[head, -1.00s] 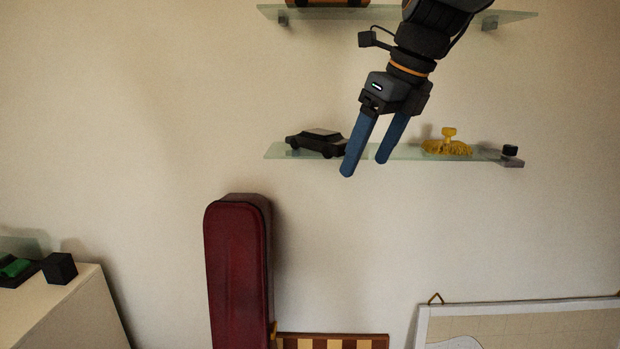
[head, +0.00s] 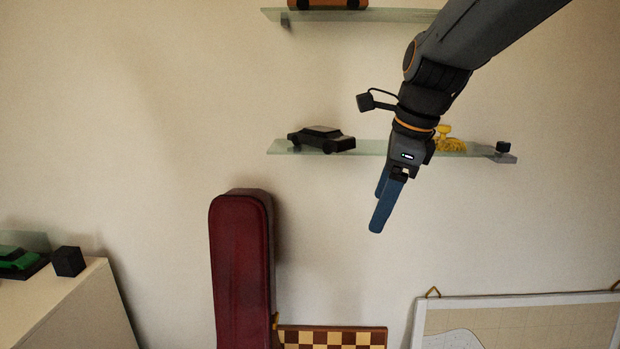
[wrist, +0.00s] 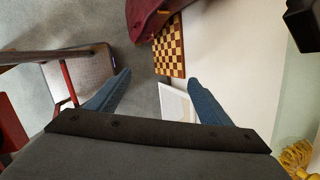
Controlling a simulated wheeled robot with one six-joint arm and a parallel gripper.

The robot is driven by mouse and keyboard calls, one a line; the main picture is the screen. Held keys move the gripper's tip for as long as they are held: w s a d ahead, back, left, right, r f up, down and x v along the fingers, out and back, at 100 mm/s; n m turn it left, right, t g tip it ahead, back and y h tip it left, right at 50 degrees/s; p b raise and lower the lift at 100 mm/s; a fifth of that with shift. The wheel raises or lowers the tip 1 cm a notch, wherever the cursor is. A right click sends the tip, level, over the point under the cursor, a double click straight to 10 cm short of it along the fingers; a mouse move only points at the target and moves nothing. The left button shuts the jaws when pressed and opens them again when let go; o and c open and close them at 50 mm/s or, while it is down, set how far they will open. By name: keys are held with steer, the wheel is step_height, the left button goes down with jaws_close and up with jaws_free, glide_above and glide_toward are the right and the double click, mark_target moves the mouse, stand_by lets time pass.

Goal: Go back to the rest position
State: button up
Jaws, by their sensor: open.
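My gripper (head: 384,200) hangs in front of the wall in the head view, its blue fingers pointing down, below the lower glass shelf. In the wrist view my gripper (wrist: 160,100) shows its two blue fingers wide apart with nothing between them. It is open and empty. In the head view one finger partly covers the other. My arm reaches in from the top right.
A glass shelf (head: 370,148) holds a black toy car (head: 321,140) and a yellow object (head: 450,142) partly behind my arm. Below stand a dark red case (head: 240,265), a chessboard (head: 330,338) and a framed picture (head: 520,318). A cabinet (head: 75,305) is at left.

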steer(key=s+d+f+n, duration=0.2)
steer(key=s+f+n, duration=0.2)
steer(key=f+n, duration=0.3)
steer(key=s+d+f+n+g+h, duration=0.1)
steer(key=s+d+f+n, duration=0.1)
steer(key=s+f+n, duration=0.2)
steer(key=s+d+f+n+h, duration=0.1)
steer(key=s+f+n, duration=0.3)
steer(key=f+n, duration=0.6)
steer(key=shift+s+d+f+g, duration=0.3)
steer(key=shift+s+d, duration=0.05)
steer(key=shift+d, duration=0.15)
